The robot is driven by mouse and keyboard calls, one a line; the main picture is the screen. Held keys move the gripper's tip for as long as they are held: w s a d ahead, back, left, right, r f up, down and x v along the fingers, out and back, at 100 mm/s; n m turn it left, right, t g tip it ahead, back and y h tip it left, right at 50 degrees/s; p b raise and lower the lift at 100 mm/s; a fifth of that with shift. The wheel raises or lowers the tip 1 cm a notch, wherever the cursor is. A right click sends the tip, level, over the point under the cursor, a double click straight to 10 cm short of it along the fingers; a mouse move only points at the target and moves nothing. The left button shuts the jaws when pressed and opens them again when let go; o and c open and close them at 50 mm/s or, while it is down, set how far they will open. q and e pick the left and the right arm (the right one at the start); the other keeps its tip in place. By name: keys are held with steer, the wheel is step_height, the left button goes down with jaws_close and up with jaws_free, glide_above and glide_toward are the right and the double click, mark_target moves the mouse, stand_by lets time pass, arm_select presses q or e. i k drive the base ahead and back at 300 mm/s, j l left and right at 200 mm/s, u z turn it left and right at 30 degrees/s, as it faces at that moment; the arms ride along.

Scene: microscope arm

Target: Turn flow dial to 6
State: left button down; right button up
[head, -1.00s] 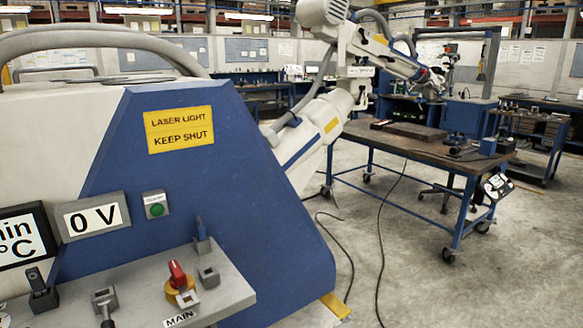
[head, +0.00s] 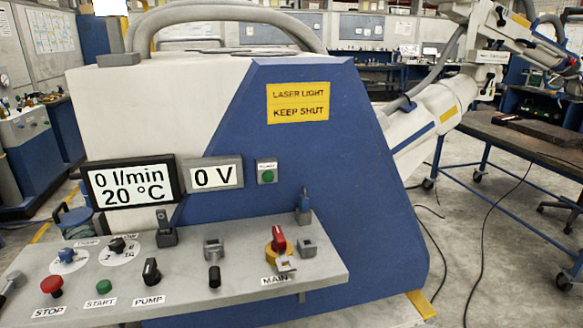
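The grey control panel (head: 190,285) sticks out from the front of the white and blue machine. At its left end are two knobs on round white scales: a blue knob (head: 66,254) and a black knob (head: 118,243). Their small labels and marks are too small to read, so I cannot tell which is the flow dial or where it points. The black-framed display (head: 130,183) above reads 0 l/min and 20 °C. Neither of my grippers shows in the head view.
The panel also holds a red STOP button (head: 52,286), a green START button (head: 104,286), a black PUMP switch (head: 151,271) and a red MAIN switch (head: 278,239). A second display (head: 213,176) reads 0 V. A workbench (head: 530,145) stands at the right.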

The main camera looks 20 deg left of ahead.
mark_target(118, 245)
steer(key=u, duration=1.6)
